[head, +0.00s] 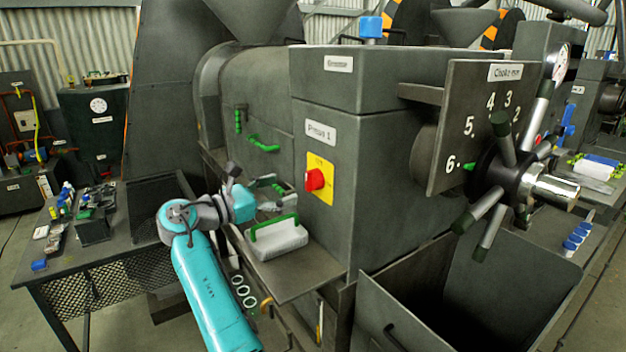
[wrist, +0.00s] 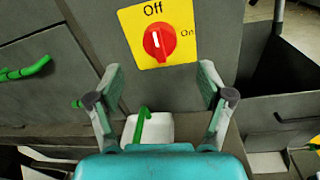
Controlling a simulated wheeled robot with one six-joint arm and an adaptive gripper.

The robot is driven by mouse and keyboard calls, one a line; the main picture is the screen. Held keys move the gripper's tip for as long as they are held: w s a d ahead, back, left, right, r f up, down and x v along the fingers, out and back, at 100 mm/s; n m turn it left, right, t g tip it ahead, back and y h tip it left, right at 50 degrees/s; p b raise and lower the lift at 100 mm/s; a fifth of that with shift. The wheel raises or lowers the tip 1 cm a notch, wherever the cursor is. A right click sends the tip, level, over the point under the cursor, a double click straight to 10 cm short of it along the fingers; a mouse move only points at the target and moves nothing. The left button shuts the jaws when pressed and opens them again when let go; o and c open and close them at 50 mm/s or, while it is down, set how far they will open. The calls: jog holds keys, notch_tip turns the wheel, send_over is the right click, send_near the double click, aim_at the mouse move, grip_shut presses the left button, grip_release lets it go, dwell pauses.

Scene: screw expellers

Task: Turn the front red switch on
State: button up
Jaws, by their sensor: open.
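The red switch (head: 315,180) is a round knob on a yellow plate on the front of the dark grey machine, below a "Press 1" label. In the wrist view the red switch (wrist: 159,43) has its white mark pointing up toward "Off", with "On" at the plate's right. My gripper (head: 274,193) is left of the switch in the head view, apart from it. In the wrist view my gripper (wrist: 160,95) is open and empty, its two fingers spread below and either side of the knob.
A white block with a green handle (head: 278,237) sits on a ledge below my gripper. Green handles (head: 263,143) are on the machine's left side. A spoked handwheel (head: 507,178) sticks out at the right, above an open grey bin (head: 400,312).

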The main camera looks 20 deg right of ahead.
aim_at(307, 181)
jog(key=x, duration=0.8)
jog(key=shift+w+d, duration=0.15)
jog(key=shift+d, duration=0.2)
jog(key=c, duration=1.2)
